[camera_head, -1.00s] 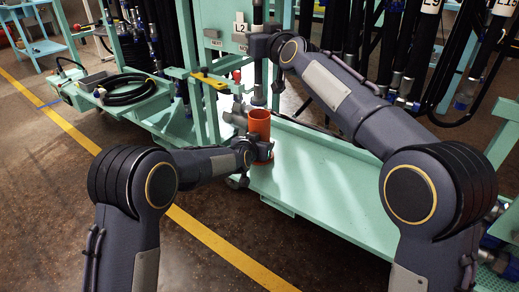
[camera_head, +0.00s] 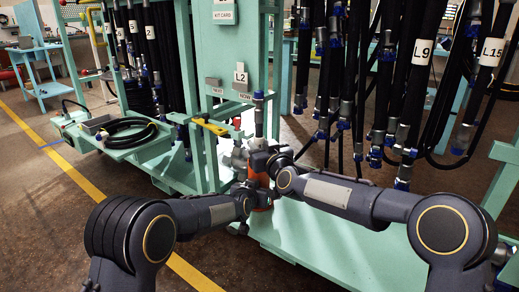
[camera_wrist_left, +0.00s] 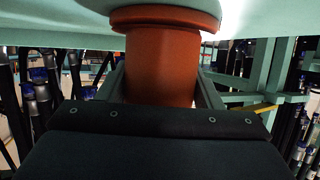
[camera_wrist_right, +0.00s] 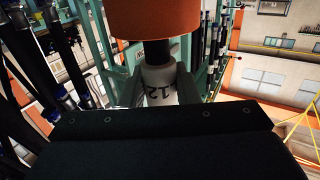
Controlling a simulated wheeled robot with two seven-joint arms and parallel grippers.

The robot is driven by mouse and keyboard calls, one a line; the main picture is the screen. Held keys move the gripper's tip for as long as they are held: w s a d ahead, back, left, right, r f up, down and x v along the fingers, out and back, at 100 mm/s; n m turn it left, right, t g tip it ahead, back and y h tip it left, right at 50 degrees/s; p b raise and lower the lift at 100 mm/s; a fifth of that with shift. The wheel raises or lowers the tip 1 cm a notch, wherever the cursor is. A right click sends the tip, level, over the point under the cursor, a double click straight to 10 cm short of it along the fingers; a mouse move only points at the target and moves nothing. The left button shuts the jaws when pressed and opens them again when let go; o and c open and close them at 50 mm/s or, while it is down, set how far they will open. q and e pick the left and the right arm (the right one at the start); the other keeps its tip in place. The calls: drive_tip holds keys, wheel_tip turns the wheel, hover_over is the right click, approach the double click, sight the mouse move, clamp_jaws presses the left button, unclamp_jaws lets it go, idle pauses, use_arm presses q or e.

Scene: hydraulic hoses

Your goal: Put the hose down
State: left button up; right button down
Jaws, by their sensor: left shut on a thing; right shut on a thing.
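My left gripper (camera_head: 255,194) is shut on an orange cylinder (camera_wrist_left: 162,62), which it holds upright. In the head view only parts of the cylinder (camera_head: 263,182) show between the grippers. My right gripper (camera_head: 264,160) is just above it, shut on a short dark hose with a white label (camera_wrist_right: 158,85) partly reading "12". The hose (camera_head: 258,118) stands upright, its upper end fitting above the right gripper. In the right wrist view the dark hose runs to the cylinder's rim (camera_wrist_right: 153,24). Its lower end is hidden, seemingly inside the cylinder.
A green cart deck (camera_head: 300,243) lies below and to the right of the grippers. A green post panel with an L2 sign (camera_head: 240,77) stands behind. Several labelled black hoses hang at the right (camera_head: 414,80). A tray with a coiled hose (camera_head: 130,132) is at the left.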

drive_tip(key=shift+f, duration=0.4)
drive_tip(key=shift+f, duration=0.2)
drive_tip(key=c, duration=1.1)
unclamp_jaws()
drive_tip(key=shift+f, duration=0.1)
